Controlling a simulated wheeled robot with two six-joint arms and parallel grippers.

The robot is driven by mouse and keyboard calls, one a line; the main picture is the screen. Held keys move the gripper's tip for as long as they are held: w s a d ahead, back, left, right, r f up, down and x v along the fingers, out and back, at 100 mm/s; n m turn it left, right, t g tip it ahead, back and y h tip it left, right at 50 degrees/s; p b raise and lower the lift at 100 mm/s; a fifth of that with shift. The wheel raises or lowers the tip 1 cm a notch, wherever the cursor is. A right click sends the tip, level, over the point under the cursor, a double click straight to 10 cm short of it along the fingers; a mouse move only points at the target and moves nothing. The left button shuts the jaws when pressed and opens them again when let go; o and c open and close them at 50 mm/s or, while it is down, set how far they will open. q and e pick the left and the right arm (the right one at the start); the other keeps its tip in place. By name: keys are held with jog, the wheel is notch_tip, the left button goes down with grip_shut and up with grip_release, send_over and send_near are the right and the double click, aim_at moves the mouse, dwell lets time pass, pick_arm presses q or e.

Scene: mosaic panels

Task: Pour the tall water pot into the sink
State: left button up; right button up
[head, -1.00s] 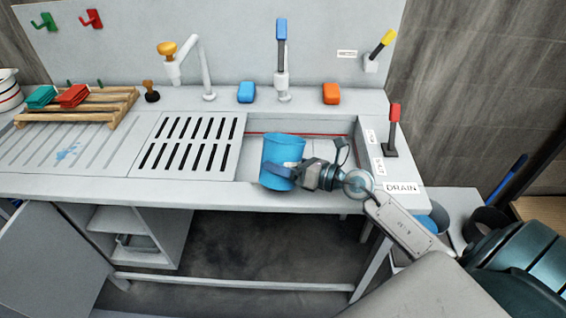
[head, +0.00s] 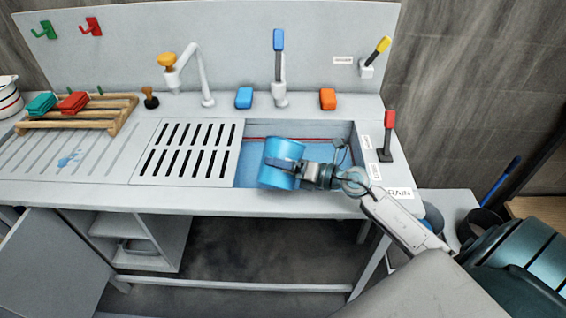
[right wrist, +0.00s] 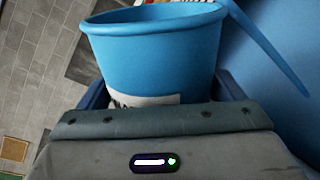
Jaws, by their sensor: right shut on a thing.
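The tall blue pot (head: 283,152) is held tilted over the front of the sink (head: 340,150). My right gripper (head: 299,170) is shut on its side. In the right wrist view the blue pot (right wrist: 150,55) sits between the fingers, with a pale label low on its wall partly hidden. A blue strip like a stream of water (right wrist: 262,45) runs from its rim. Blue, like water, covers the sink floor. The pot's inside is mostly hidden. My left gripper is not in view.
A slotted drainer (head: 188,150) adjoins the sink on the left. A blue-handled tap (head: 279,70) and an orange-knobbed tap (head: 190,75) stand behind. Blue (head: 244,98) and orange (head: 328,99) blocks sit on the back ledge. A red-handled lever (head: 387,135) stands right of the sink.

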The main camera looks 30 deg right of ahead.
jog(key=shift+m+g+p, duration=0.3)
jog(key=shift+m+p, duration=0.15)
jog(key=shift+m, duration=0.65)
jog(key=shift+w+d+f+m+y, duration=0.2)
jog(key=shift+f+m+y, duration=0.1)
jog(key=shift+m, duration=0.6)
jog(key=shift+w+d+f+m+p, duration=0.15)
jog(key=shift+w+d+m+p, duration=0.4)
jog(key=shift+p, duration=0.35)
jog(key=shift+w+d+r+m+g+p, duration=0.15)
jog(key=shift+d+r+m+g+p, duration=0.25)
jog(key=shift+m+p, duration=0.65)
jog(key=shift+a+n, duration=0.15)
jog(key=shift+n, duration=0.15)
jog(key=shift+p, duration=0.3)
